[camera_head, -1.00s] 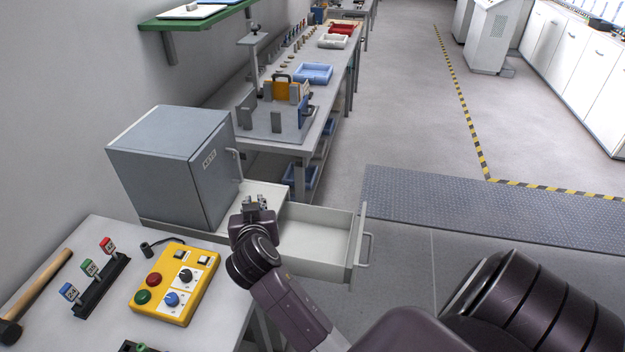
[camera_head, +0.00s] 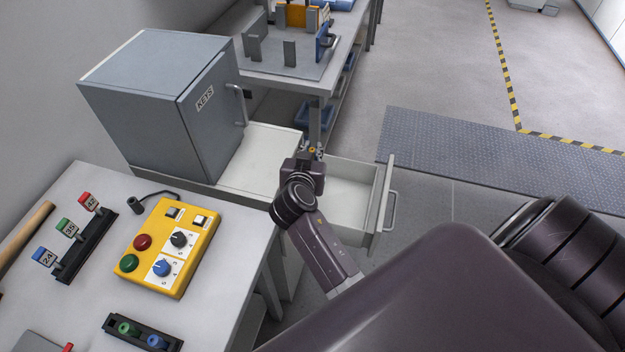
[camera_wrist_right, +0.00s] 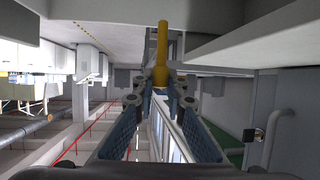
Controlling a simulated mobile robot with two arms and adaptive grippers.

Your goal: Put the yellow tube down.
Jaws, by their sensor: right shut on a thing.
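The yellow tube (camera_wrist_right: 162,55) is held between the fingertips of my right gripper (camera_wrist_right: 160,98) in the right wrist view, and its free end sticks out past them. In the head view my right gripper (camera_head: 314,153) is at the far left corner of the open drawer (camera_head: 383,203), seen from above and behind. Only a small yellow spot of the tube (camera_head: 312,149) shows there, and my wrist hides the rest. I cannot tell whether the tube touches anything. My left gripper is not in view.
A grey key cabinet (camera_head: 150,110) stands left of the drawer. A yellow control box (camera_head: 170,245) and a rack of numbered tags (camera_head: 85,245) are on the near table. The visible inside of the drawer (camera_head: 350,185) looks empty. A fixture bench (camera_head: 285,65) is behind.

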